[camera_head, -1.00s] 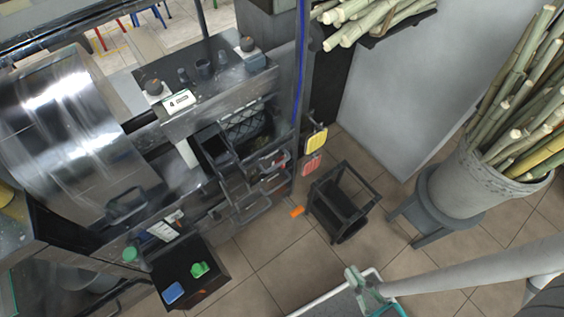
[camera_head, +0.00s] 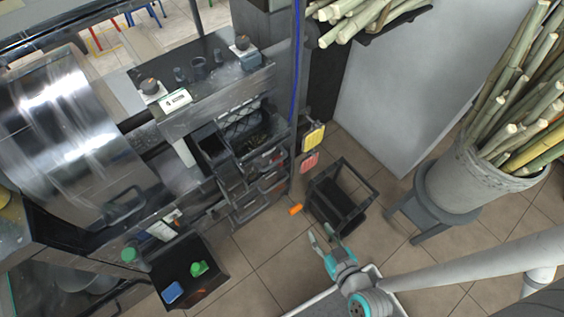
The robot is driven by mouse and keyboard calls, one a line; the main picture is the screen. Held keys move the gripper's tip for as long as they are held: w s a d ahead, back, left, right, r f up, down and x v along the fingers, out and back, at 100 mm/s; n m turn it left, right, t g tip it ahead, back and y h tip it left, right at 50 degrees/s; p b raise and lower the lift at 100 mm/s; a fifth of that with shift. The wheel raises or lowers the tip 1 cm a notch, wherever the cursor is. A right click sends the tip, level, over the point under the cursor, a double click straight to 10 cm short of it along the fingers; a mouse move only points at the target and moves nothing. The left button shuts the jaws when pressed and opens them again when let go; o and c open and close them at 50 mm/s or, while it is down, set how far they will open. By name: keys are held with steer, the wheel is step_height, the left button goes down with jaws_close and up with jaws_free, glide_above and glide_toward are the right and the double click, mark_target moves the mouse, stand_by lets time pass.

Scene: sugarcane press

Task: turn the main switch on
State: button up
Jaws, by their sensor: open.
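My gripper (camera_head: 320,233) is in the lower middle, its two fingers apart and empty, pointing up toward the press. The sugarcane press (camera_head: 75,140) fills the left side with its shiny metal drum. I cannot tell for sure which part is the main switch. A small panel with white labels (camera_head: 163,227) and a round green knob (camera_head: 130,255) are on the press's lower front. My gripper is well to the right of them and touches nothing that I can see.
A black open-frame stand (camera_head: 336,205) is just beyond my gripper. A dark box (camera_head: 215,283) holds green and blue items. An orange piece (camera_head: 295,208) lies near the press. A grey pot (camera_head: 475,205) of cane stands right.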

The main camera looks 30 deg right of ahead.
steer(key=w+d+f+y, duration=0.15)
steer(key=w+f, duration=0.25)
steer(key=w, duration=0.5)
steer(key=n+y, duration=0.2)
steer(key=n, duration=0.1)
glide_toward(282, 162)
steer(key=x, duration=0.9)
steer(key=shift+w+a+f, duration=0.2)
steer(key=shift+w, duration=0.1)
steer(key=shift+t, duration=0.3)
jaws_close()
